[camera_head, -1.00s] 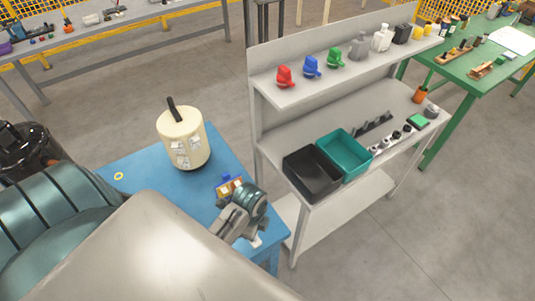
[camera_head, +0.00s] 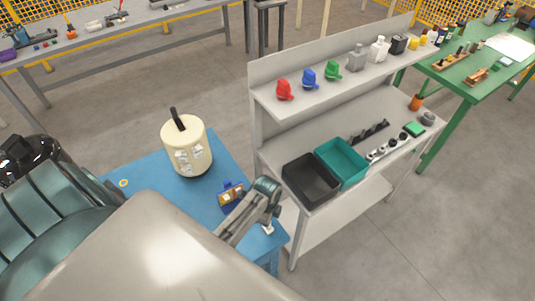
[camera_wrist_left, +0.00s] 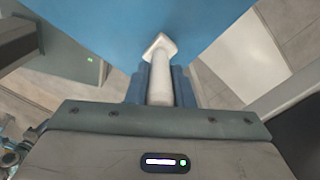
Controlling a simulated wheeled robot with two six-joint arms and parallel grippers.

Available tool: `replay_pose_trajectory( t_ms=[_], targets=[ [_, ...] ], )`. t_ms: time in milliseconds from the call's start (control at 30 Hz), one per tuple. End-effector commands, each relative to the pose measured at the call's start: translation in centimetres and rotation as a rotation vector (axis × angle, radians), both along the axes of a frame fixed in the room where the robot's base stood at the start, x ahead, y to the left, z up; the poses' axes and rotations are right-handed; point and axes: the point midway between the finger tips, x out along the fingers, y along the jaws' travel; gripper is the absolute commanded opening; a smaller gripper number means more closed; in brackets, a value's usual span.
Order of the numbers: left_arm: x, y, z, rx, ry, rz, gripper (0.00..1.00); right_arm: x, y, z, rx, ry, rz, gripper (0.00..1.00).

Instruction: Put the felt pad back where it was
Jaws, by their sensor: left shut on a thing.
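My left gripper (camera_head: 267,222) is over the near right corner of the blue table (camera_head: 206,205). It is shut on a white piece (camera_head: 268,230), which I take to be the felt pad. In the left wrist view my left gripper (camera_wrist_left: 160,88) has its blue fingers on both sides of this white piece (camera_wrist_left: 159,60). The piece shows a narrow stem and a flat, diamond-shaped end beyond the fingertips, over the blue table top. Whether it touches the table I cannot tell. My right gripper is out of view.
A cream compressor tank (camera_head: 186,150) with a black handle stands on the table. A small blue tray (camera_head: 224,199) with orange and white parts lies near my arm. A yellow ring (camera_head: 123,183) lies at the left. A black bin (camera_head: 310,180) and teal bin (camera_head: 341,163) stand on the grey bench.

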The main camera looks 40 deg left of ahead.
Motion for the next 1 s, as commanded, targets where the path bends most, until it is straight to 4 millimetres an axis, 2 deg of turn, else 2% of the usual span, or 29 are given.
replay_pose_trajectory(
  t_ms=[133,167,233,267,533,667,767,1000],
  targets=[
    [0.0,0.0,0.0,0.0,0.0,0.0,0.0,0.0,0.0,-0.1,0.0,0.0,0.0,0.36],
    [0.0,0.0,0.0,0.0,0.0,0.0,0.26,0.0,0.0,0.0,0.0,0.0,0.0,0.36],
    [0.0,0.0,0.0,0.0,0.0,0.0,0.4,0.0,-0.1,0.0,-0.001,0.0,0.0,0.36],
    [0.0,0.0,0.0,0.0,0.0,0.0,0.42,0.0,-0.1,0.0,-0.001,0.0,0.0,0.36],
    [0.0,0.0,0.1,0.0,0.0,0.0,0.42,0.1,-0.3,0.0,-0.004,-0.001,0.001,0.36],
    [0.0,0.0,0.8,0.0,-0.001,0.0,0.42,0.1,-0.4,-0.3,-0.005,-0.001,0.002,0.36],
    [0.1,0.0,2.2,0.0,-0.004,-0.001,0.42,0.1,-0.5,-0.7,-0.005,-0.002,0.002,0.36],
    [0.1,0.1,7.4,0.001,-0.005,-0.001,0.42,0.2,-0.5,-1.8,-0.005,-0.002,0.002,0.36]
  ],
)
